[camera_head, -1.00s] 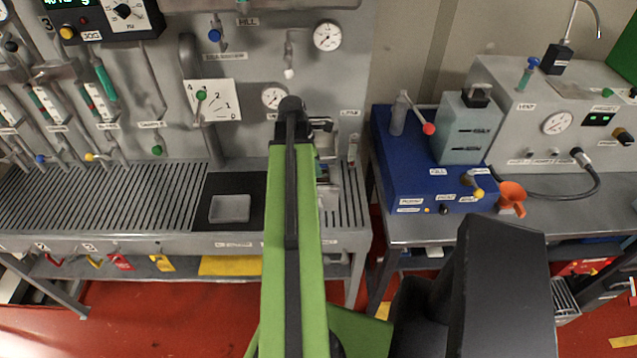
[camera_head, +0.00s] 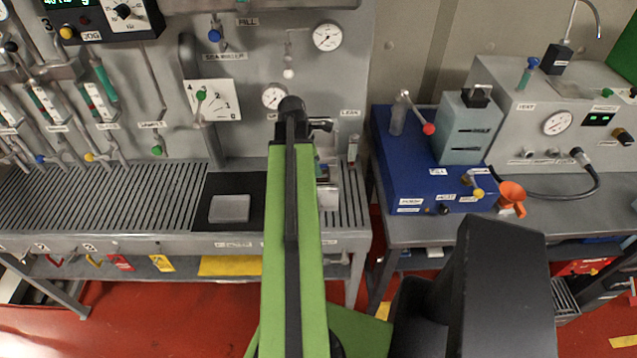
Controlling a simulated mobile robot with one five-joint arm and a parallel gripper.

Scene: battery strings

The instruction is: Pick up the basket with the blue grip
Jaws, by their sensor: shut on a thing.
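My green arm reaches forward over the grey slatted bench, and its dark end hides much of the gripper. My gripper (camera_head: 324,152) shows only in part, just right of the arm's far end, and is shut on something. A small grey metal basket (camera_head: 329,193) shows below it, beside the arm, over the right end of the slats. A bit of blue shows at its top, by the gripper; the rest of the grip is hidden. I cannot tell whether the basket touches the slats.
A square grey pan (camera_head: 230,208) sits on a black pad (camera_head: 205,215) left of the arm. A panel with gauges and valves (camera_head: 327,38) stands behind. The left slats (camera_head: 110,205) are clear.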

